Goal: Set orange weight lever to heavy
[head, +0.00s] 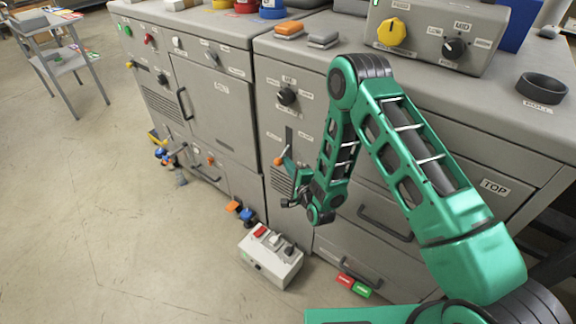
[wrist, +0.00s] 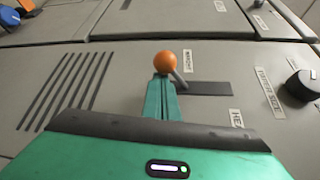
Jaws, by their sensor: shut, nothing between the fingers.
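The weight lever has a round orange knob (head: 279,161) on a thin grey stem and stands out from the front of the grey cabinet. In the wrist view the orange knob (wrist: 165,61) is just beyond my fingertips, with its stem running to the near end of a dark slot (wrist: 212,88). My gripper (wrist: 162,83) is shut and empty, its green fingers close to the knob; I cannot tell whether they touch it. A label starting "HEA" (wrist: 237,118) is partly hidden below the slot. In the head view my gripper (head: 290,172) is beside the lever.
A black rotary knob (head: 287,96) sits above the slot, and a drawer handle (head: 385,222) is to the right. A grey control box (head: 270,257) stands on the floor below. Open floor (head: 90,200) lies to the left.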

